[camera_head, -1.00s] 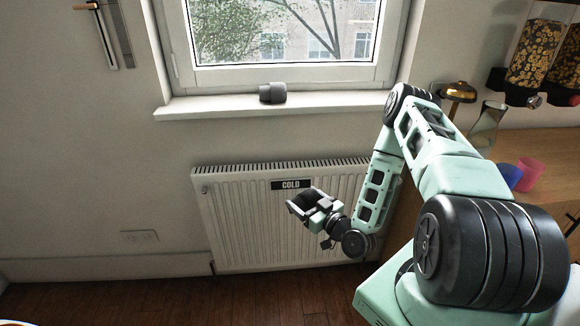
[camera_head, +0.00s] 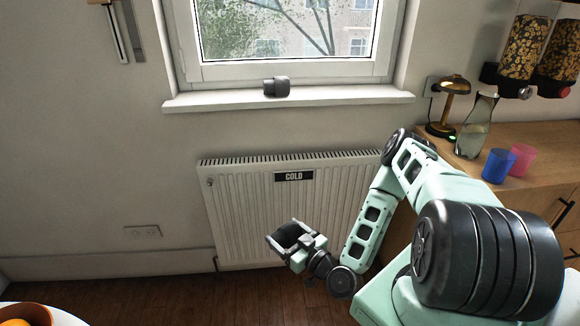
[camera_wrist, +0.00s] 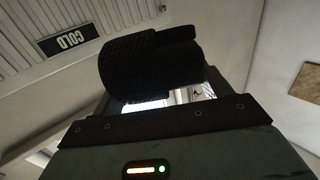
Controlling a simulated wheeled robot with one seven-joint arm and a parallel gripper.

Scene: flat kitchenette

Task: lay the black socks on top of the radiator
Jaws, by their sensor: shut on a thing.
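The black socks (camera_head: 286,236), a dark rolled bundle, are held in my gripper (camera_head: 297,243). My gripper is shut on them, in front of the radiator's lower middle and below its top edge. In the wrist view the bundle (camera_wrist: 150,68) fills the upper middle, with ribbed fabric showing. The white radiator (camera_head: 240,205) hangs on the wall under the window, with a slotted top and a "COLD" label (camera_head: 294,176). Its top looks bare. The fingers are largely hidden by the bundle in the wrist view.
A dark grey roll (camera_head: 277,87) lies on the windowsill (camera_head: 340,98) above the radiator. On the right, a wooden counter (camera_head: 530,187) holds a blue cup (camera_head: 498,166), a pink cup (camera_head: 522,160), a carafe (camera_head: 478,125) and a lamp (camera_head: 442,128). Wall space between radiator and sill is clear.

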